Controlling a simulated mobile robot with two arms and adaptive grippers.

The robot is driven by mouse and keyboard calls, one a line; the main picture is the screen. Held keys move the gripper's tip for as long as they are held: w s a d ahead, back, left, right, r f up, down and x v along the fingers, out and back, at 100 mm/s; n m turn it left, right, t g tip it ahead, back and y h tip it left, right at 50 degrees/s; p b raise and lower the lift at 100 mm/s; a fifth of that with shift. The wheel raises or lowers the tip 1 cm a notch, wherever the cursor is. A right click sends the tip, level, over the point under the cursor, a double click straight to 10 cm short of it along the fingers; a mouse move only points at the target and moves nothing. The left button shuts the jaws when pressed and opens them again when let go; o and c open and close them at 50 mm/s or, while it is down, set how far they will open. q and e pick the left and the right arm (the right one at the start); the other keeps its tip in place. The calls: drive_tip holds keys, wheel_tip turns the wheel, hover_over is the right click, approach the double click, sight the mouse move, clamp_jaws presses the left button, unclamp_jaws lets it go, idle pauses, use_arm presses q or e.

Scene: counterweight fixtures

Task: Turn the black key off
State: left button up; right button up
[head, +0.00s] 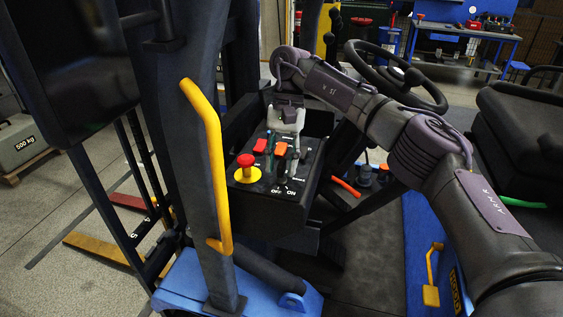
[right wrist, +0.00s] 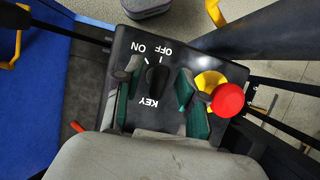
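The black key (right wrist: 156,77) stands on the black control panel (head: 308,172), by the printed words ON, OFF and KEY in the right wrist view. I cannot tell exactly which word it points to. My right gripper (right wrist: 155,100) is open, its green-padded fingers on either side of the key with visible gaps to both. In the head view the right gripper (head: 282,158) reaches down over the panel and partly hides the key area. The left gripper is not in view.
A red stop button (head: 246,160) on a yellow base (head: 247,176) sits beside the gripper, close to one finger in the wrist view. A yellow handrail (head: 213,150) on a dark post and a steering wheel (head: 396,75) flank the panel.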

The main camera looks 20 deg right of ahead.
drive_tip(key=v, duration=0.7)
drive_tip(key=shift+r, duration=0.25)
drive_tip(key=shift+w, duration=0.15)
idle(0.4)
